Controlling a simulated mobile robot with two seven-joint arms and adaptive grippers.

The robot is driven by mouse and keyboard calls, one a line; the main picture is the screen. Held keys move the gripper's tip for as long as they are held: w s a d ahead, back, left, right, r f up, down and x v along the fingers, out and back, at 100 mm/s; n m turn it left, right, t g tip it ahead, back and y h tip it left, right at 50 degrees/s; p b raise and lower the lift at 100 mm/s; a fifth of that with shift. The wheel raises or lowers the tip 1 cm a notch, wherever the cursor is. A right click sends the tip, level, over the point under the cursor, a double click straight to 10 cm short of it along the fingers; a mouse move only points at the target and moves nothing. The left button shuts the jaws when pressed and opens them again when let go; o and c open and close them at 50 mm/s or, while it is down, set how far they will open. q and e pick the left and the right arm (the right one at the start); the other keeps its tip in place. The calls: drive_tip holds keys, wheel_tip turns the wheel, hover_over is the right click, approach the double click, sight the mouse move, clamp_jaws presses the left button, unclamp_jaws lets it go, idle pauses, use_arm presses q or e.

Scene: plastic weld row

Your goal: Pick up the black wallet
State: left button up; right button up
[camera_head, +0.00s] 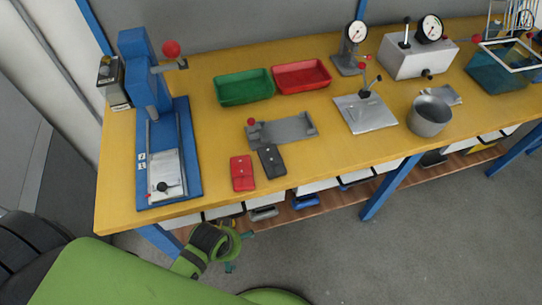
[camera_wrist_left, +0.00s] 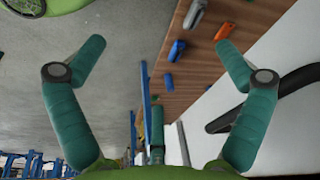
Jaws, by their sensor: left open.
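The black wallet (camera_head: 271,161) lies flat on the yellow workbench near its front edge. A red wallet (camera_head: 242,173) lies just to its left, close beside it. My left gripper (camera_head: 232,262) is below and in front of the bench edge, lower than the tabletop and to the left of the black wallet. The black wallet does not show in the left wrist view. My right gripper does not show in either view.
The workbench (camera_head: 215,143) carries a grey metal fixture (camera_head: 285,130) just behind the wallets. A blue press (camera_head: 168,150) stands at left; green (camera_head: 243,88) and red (camera_head: 301,76) trays lie behind. A lower wooden shelf (camera_wrist_left: 215,45) holds small tools. A blue leg (camera_head: 390,187) stands at right.

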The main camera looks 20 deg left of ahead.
use_arm(q)
wheel_tip(320, 180, up, 12)
drive_tip(key=w+d+m+p, duration=0.1)
drive_tip(key=d, duration=0.1)
wheel_tip(320, 180, up, 3)
drive_tip(key=w+d+m+h, duration=0.2)
drive_tip(key=d+m, duration=0.1)
wheel_tip(320, 180, up, 8)
drive_tip(key=m+g+y, duration=0.2)
drive_tip(key=m+g, duration=0.1)
drive_tip(key=m, duration=1.9)
hover_over(267, 161)
drive_tip(key=shift+w+d, duration=0.15)
drive_tip(key=shift+f, duration=0.2)
wheel_tip(267, 161, down, 5)
drive_tip(key=shift+f+p, duration=0.15)
drive_tip(key=shift+p, duration=0.85)
drive_tip(key=shift+f, duration=0.5)
drive_tip(key=c, duration=1.1)
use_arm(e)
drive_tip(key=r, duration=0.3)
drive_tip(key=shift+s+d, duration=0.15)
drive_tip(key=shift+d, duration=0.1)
